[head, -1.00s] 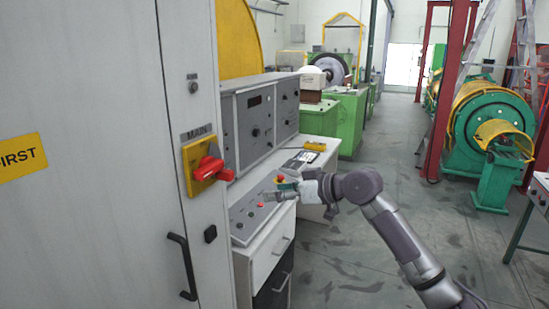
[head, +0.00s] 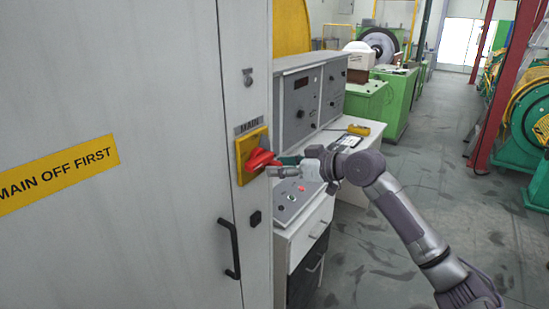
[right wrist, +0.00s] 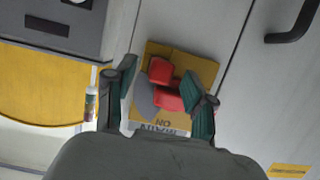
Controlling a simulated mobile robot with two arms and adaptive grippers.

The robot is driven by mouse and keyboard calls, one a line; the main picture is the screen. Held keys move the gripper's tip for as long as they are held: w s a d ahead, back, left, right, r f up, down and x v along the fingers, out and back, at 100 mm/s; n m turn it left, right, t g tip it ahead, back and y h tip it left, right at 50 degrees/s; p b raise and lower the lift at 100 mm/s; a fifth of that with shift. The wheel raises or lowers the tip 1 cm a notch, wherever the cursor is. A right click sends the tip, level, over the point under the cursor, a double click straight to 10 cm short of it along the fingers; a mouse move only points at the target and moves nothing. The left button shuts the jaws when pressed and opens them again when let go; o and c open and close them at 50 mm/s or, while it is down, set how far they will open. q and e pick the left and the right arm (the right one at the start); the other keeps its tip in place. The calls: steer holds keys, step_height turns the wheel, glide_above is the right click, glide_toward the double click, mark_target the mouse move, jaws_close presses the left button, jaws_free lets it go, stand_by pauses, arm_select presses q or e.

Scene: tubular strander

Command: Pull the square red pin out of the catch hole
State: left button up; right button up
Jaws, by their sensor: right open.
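A red rotary handle (head: 260,158) sits on a yellow plate (head: 246,152) under the MAIN label on the grey cabinet. In the right wrist view, red parts (right wrist: 166,100) and a grey rounded piece show in front of the yellow plate (right wrist: 205,68). I cannot tell a separate square pin or its hole from the red handle. My right gripper (head: 284,166) is at the handle's right side in the head view. In the right wrist view the gripper (right wrist: 164,90) is open, its fingers appearing either side of the red parts; contact is unclear. My left gripper is out of view.
A black door handle (head: 230,248) sticks out below the switch. A control desk (head: 300,200) with buttons and an upright panel stands just right of the cabinet. A yellow box (head: 359,130) lies on the desk. The floor to the right is open.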

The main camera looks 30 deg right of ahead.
steer(key=shift+p+x, duration=0.35)
steer(key=shift+x, duration=1)
steer(key=shift+c, duration=0.3)
jaws_close()
steer(key=shift+s, duration=0.1)
steer(key=shift+d+f, duration=0.1)
steer(key=shift+s+d, duration=0.1)
steer(key=shift+s, duration=0.1)
steer(key=s, duration=0.1)
steer(key=s+d+b, duration=0.1)
steer(key=s+b, duration=0.1)
steer(key=s, duration=0.1)
steer(key=shift+s+d, duration=0.1)
steer(key=shift+d, duration=0.2)
